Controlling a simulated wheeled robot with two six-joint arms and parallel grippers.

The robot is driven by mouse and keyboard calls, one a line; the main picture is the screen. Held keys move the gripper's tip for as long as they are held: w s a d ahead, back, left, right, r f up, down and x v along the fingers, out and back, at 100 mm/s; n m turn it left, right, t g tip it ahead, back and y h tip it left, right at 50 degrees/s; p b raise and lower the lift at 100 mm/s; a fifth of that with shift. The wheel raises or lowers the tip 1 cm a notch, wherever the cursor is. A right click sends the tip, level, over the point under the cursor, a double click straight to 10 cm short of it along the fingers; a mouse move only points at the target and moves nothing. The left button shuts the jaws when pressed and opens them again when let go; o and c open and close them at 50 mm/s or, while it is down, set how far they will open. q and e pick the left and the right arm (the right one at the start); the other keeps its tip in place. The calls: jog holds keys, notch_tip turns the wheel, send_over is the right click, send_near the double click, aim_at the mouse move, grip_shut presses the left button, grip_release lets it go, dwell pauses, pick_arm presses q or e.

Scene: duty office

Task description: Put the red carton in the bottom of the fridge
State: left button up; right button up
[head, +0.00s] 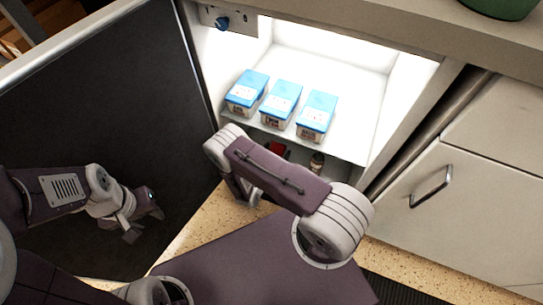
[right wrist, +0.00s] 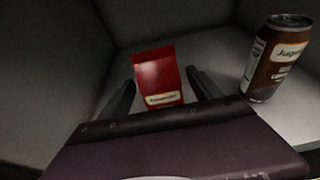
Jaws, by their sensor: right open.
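The red carton (right wrist: 158,78) stands upright inside the fridge's lower compartment in the right wrist view, between the two open fingers of my right gripper (right wrist: 161,84). A gap shows on each side of it. In the head view only a bit of the red carton (head: 278,148) shows below the shelf, mostly behind my right arm. The fridge (head: 381,110) is open and lit, and my right arm reaches into its lower part. My left gripper (head: 143,219) appears open and empty, in front of the dark inner face of the fridge door (head: 110,110).
A brown can (right wrist: 272,62) stands right of the carton; it also shows in the head view (head: 317,162). Three blue and white cartons (head: 281,102) stand on the shelf (head: 350,150) above. A cabinet with a handle (head: 431,187) is to the right.

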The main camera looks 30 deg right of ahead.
aim_at(275, 153)
jog(key=p+v, duration=0.2)
jog(key=v, duration=0.4)
jog(key=shift+s+a+r, duration=0.1)
jog(key=shift+a+r, duration=0.1)
jog(key=shift+a, duration=0.05)
jog(key=s+d+r+m+g+y, duration=0.2)
jog(key=s+d+r+m+g, duration=0.2)
jog(key=s+r+m+g, duration=0.85)
jog(key=w+a+r+m+t+y, duration=0.1)
jog(key=a+r+m+t+y, duration=0.3)
jog(key=m, duration=1)
jog(key=a+r+y, duration=0.3)
jog(key=r+y, duration=0.2)
jog(key=shift+a+r, duration=0.2)
jog(key=shift+r, duration=0.2)
